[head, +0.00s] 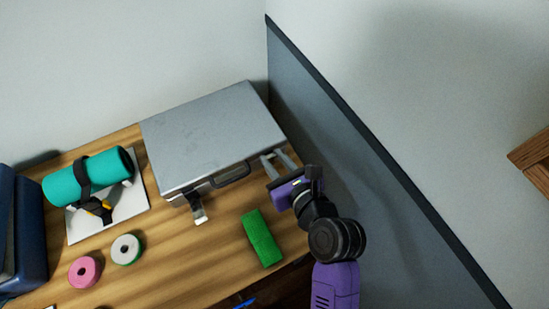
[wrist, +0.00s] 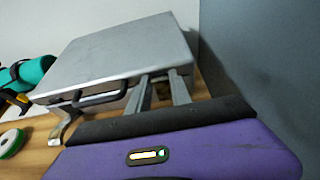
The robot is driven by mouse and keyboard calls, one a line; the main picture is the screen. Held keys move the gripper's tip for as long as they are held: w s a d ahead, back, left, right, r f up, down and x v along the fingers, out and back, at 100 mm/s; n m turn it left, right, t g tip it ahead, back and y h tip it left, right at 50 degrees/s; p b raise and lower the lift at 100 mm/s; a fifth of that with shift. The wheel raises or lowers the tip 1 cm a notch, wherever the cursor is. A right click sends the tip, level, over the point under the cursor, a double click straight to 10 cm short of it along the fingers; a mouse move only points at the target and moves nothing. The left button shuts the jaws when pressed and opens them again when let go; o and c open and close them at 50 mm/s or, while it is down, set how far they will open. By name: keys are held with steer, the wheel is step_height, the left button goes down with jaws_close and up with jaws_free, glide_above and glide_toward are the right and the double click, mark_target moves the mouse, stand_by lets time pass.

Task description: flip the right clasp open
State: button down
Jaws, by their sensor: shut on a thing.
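A silver case (head: 213,135) lies closed on the wooden table, with a dark handle (head: 231,175) on its front side. The left clasp (head: 198,210) hangs out from the front, swung open; it also shows in the wrist view (wrist: 65,125). My gripper (head: 273,160) is at the right end of the case's front. In the wrist view its two grey fingers (wrist: 160,80) reach to the front right corner. They are shut on the right clasp, which is mostly hidden between them, so its angle cannot be told.
A dark grey panel (head: 350,160) stands close along the right of the case and my arm. A green block (head: 262,238) lies in front of the case. Tape rolls (head: 126,249) and a strapped teal roll (head: 110,170) on a white board are left.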

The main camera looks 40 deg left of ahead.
steer(key=shift+d+f+b, duration=0.1)
steer(key=shift+f+b, duration=0.1)
steer(key=shift+b, duration=0.2)
steer(key=shift+s+d+f+y+b, duration=0.1)
steer(key=shift+d+f+y+b, duration=0.2)
steer(key=shift+b, duration=0.55)
steer(key=b, duration=0.2)
steer(key=y+b, duration=0.1)
steer(key=b, duration=0.1)
steer(key=shift+s+d+f+t+y, duration=0.15)
steer(key=shift+d+f+t+y, duration=0.15)
steer(key=shift+d+f+t, duration=0.1)
steer(key=y+b, duration=0.1)
steer(key=b, duration=0.2)
steer(key=d+f+t+y+b, duration=0.1)
steer(key=b, duration=0.3)
steer(key=shift+s, duration=0.25)
steer(key=b, duration=0.2)
steer(key=shift+d+y+b, duration=0.2)
steer(key=shift+y+b, duration=0.15)
steer(key=shift+y, duration=0.05)
steer(key=shift+s+d+t+y+b, duration=0.1)
steer(key=shift+t+y+b, duration=0.2)
steer(key=shift+b, duration=0.4)
steer(key=shift+r, duration=0.1)
